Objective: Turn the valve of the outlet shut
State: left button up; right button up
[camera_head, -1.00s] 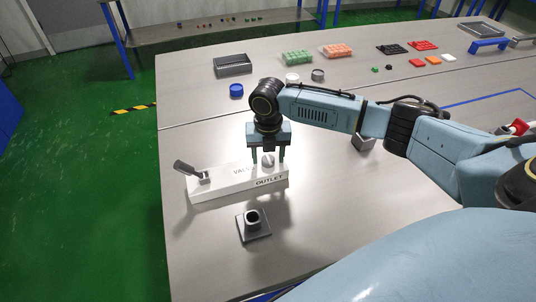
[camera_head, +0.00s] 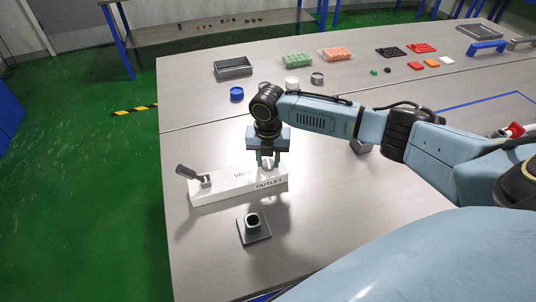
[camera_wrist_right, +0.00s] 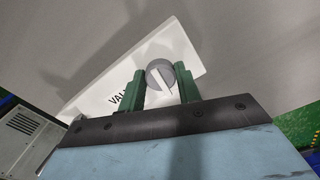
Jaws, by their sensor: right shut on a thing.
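The outlet block (camera_head: 237,184) is a long white bar on the table, marked "VALVE" and "OUTLET". Its valve knob (camera_wrist_right: 160,73) is round and grey with a pale bar across its face, at the block's right end. My right gripper (camera_head: 268,160) points down over that end, its green fingers shut on the knob from both sides. The right wrist view shows the gripper (camera_wrist_right: 161,80) with one finger on each side of the knob. In the head view the fingers partly hide the knob and part of the "VALVE" lettering. My left gripper is not in view.
A grey lever (camera_head: 188,173) tilts up at the block's left end. A grey square-based socket (camera_head: 254,229) stands in front of the block. A blue cap (camera_head: 237,94), a white cup (camera_head: 292,83) and a grey tray (camera_head: 233,68) stand behind. The table's left edge is close.

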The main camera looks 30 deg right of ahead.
jog(key=m+p, duration=0.5)
jog(key=shift+r+p, duration=0.2)
jog(key=shift+p, duration=0.15)
jog(key=shift+m+p, duration=0.7)
jog(key=shift+m, duration=0.4)
jog(key=m+p, duration=0.3)
jog(key=m, duration=0.1)
jog(key=shift+s+m, duration=0.1)
jog(key=shift+m, duration=0.2)
jog(key=m+p, duration=0.2)
jog(key=m, duration=0.2)
jog(key=shift+d+f+m, duration=0.1)
jog(key=shift+f+m, duration=0.05)
jog(key=shift+m, duration=0.15)
jog(key=shift+p, duration=0.3)
jog(key=o, duration=1)
jog(key=shift+s, duration=0.1)
jog(key=shift+c, duration=0.2)
